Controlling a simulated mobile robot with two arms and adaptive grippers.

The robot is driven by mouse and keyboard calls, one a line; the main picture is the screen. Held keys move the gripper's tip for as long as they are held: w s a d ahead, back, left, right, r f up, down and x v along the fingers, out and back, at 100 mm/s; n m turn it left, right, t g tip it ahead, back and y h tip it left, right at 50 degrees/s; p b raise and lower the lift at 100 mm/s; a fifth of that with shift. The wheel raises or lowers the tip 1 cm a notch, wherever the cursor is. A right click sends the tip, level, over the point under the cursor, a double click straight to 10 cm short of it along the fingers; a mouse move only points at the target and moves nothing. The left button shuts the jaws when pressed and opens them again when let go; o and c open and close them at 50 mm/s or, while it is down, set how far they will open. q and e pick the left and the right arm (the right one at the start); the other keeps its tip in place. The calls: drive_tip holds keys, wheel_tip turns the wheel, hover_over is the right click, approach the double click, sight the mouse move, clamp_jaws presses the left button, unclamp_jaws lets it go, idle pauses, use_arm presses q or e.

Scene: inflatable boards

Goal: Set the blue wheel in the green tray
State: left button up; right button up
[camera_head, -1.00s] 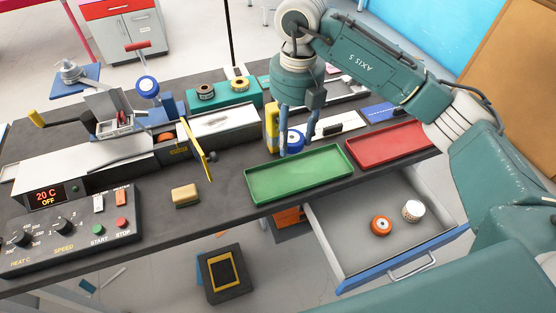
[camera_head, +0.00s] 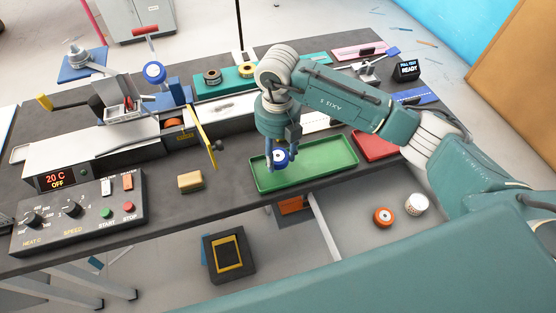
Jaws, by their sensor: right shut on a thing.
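The blue wheel (camera_head: 281,156) has a pale hub and is held between the fingers of my right gripper (camera_head: 279,162). The gripper points down and is shut on the wheel. Wheel and gripper are over the left part of the green tray (camera_head: 325,163), near its back wall. I cannot tell whether the wheel touches the tray floor. The green tray is a shallow rectangle at the front of the dark bench and looks otherwise empty. My left gripper does not show.
A red tray (camera_head: 373,146) lies right of the green one, partly behind my arm. A tan block (camera_head: 190,181) and the control box (camera_head: 80,217) stand to the left.

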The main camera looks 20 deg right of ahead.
sight(278, 164)
wheel_tip(278, 164, down, 4)
drive_tip(key=shift+f+p, duration=0.1)
drive_tip(key=shift+p, duration=0.3)
drive_tip(key=shift+f, duration=0.2)
drive_tip(key=shift+f, duration=0.2)
drive_tip(key=o, duration=1)
drive_tip(key=shift+r, duration=0.1)
drive_tip(key=shift+c, duration=0.2)
